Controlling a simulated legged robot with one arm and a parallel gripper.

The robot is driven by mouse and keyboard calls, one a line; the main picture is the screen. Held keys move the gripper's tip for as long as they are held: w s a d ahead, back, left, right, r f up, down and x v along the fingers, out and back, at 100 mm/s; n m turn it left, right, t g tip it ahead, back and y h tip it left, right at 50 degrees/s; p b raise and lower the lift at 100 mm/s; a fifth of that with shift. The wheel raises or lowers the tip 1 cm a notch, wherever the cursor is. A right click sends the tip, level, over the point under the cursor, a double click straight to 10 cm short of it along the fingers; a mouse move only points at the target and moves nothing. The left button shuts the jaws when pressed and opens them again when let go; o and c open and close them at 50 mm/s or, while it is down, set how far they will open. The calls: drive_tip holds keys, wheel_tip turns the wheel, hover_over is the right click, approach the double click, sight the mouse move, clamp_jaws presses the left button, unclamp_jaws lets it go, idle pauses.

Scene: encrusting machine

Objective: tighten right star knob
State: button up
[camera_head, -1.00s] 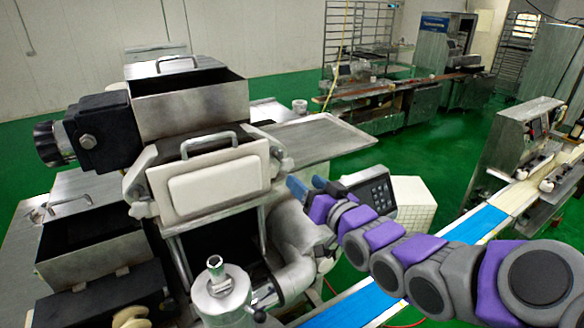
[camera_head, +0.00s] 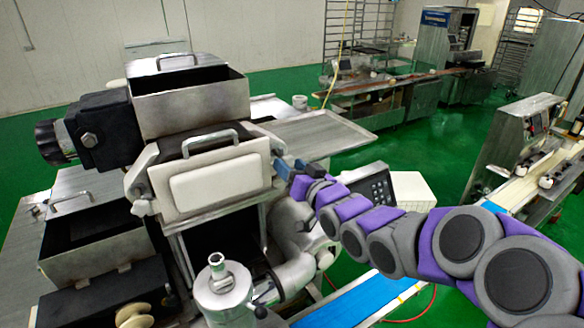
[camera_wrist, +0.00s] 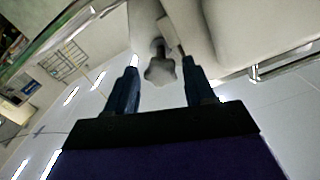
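The right star knob (camera_wrist: 160,72) is a pale grey lobed knob on a short dark stem in the wrist view. It sits under the pale arm of the machine's cover. My gripper (camera_wrist: 158,82) is open, with one blue-black finger on each side of the knob and a visible space to both. In the head view, my gripper (camera_head: 284,166) is at the right edge of the white front cover (camera_head: 215,186), where it hides the right knob. The left star knob (camera_head: 141,207) shows at the cover's lower left.
The steel hopper (camera_head: 190,108) stands above the cover. A control panel (camera_head: 372,188) and a white box (camera_head: 411,190) lie just behind my arm. A steel cylinder (camera_head: 222,290) stands below the cover, and a blue conveyor belt (camera_head: 350,303) runs at lower right.

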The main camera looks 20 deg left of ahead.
drive_tip(key=c, duration=0.8)
drive_tip(key=shift+n, duration=0.3)
drive_tip(key=n+b, duration=0.2)
drive_tip(key=n, duration=0.1)
drive_tip(key=n+b, duration=0.2)
drive_tip(key=n, duration=0.2)
drive_tip(key=shift+n, duration=0.3)
drive_tip(key=n+b, duration=0.1)
drive_tip(key=n, duration=0.1)
drive_tip(key=n+b, duration=0.2)
drive_tip(key=n, duration=0.1)
drive_tip(key=shift+w+f, duration=0.1)
drive_tip(key=shift+f, duration=0.1)
drive_tip(key=shift+r+n+b, duration=0.15)
drive_tip(key=shift+n+b, duration=0.8)
drive_tip(key=shift+n, duration=0.75)
